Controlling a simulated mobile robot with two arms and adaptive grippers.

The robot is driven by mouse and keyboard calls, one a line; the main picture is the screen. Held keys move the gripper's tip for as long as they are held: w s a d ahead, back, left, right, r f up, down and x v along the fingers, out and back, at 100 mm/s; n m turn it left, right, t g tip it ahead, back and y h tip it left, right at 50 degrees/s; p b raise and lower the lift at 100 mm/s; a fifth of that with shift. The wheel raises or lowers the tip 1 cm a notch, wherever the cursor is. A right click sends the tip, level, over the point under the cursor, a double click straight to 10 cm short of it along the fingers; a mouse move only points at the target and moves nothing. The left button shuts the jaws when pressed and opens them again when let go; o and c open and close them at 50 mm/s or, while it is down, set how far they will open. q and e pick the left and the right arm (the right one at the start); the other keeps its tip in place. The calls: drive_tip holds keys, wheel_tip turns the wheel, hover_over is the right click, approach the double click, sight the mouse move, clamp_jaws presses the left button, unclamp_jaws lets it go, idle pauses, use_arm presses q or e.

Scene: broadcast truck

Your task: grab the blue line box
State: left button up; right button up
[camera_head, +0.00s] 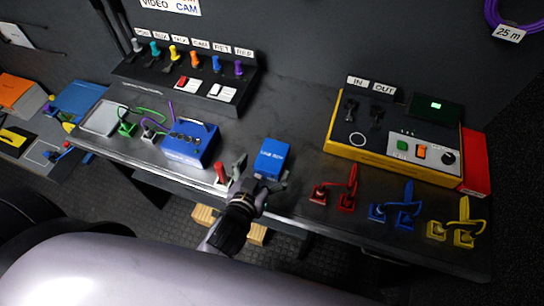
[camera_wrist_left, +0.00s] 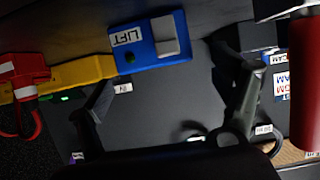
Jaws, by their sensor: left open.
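A small blue box (camera_head: 271,158) with faint white lettering on top, which looks like the line box, sits near the table's front edge in the head view. My left gripper (camera_head: 261,178) is open at its near side, with one finger to the left and one by its near right corner. I cannot tell whether they touch it. The wrist view shows the open fingers (camera_wrist_left: 165,105) with a dark surface between them. A blue box labelled LIFT (camera_wrist_left: 150,45) lies beyond them there; I cannot match it to the head view. My right gripper is not in view.
A wider blue box (camera_head: 190,145) with cables stands to the left, and a red lever (camera_head: 221,173) is close beside my gripper. A yellow-sided panel (camera_head: 390,150) stands right. Red (camera_head: 335,190), blue (camera_head: 397,208) and yellow (camera_head: 456,225) cabled plugs line the front right edge.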

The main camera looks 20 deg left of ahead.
sight(271, 157)
use_arm(q)
drive_tip(key=shift+p+x, duration=0.7)
drive_tip(key=shift+x, duration=2.4)
drive_tip(key=shift+d+r, duration=0.15)
drive_tip(key=shift+c, duration=0.6)
drive_tip(key=c, duration=1.3)
drive_tip(key=shift+c, duration=0.4)
drive_tip(key=shift+r, duration=0.15)
